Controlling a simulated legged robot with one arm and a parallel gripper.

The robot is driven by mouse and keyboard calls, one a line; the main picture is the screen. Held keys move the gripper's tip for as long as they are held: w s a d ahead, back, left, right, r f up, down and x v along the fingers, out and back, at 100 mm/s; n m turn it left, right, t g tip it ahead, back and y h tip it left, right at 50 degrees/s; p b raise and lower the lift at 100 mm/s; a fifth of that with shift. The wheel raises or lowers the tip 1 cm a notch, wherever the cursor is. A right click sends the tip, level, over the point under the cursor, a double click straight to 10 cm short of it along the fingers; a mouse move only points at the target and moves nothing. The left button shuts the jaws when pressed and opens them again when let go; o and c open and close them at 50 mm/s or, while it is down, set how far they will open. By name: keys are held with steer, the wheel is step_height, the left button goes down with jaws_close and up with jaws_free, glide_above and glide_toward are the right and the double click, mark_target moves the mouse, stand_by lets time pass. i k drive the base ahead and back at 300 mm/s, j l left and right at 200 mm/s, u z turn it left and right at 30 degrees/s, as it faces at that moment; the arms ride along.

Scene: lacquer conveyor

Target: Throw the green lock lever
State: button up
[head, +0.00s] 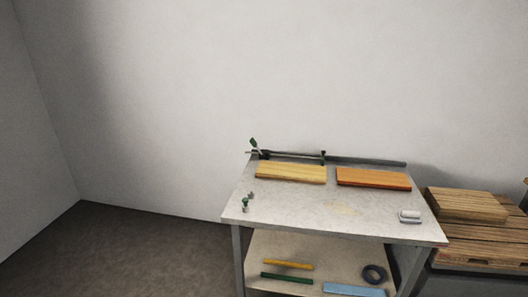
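A small green-tipped lever (253,142) stands up at the left end of a dark rail (365,161) along the back edge of a grey worktable (300,207). A smaller green-topped piece (245,203) stands near the table's left front edge. Both are small, and I cannot tell for certain which one is the lock lever or how it is set. My gripper is not in view.
A yellow board (291,173) and an orange board (373,178) lie on the tabletop. Small pale blocks (409,216) lie at its right. The lower shelf (325,253) holds bars and a dark ring (374,274). Stacked wood (466,205) stands right. Left floor (140,255) is clear.

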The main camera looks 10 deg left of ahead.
mark_target(252, 142)
steer(key=i+j+u, duration=0.3)
steer(key=i, duration=0.75)
steer(key=i+j+u, duration=0.15)
steer(key=i+u, duration=0.15)
steer(key=i, duration=0.75)
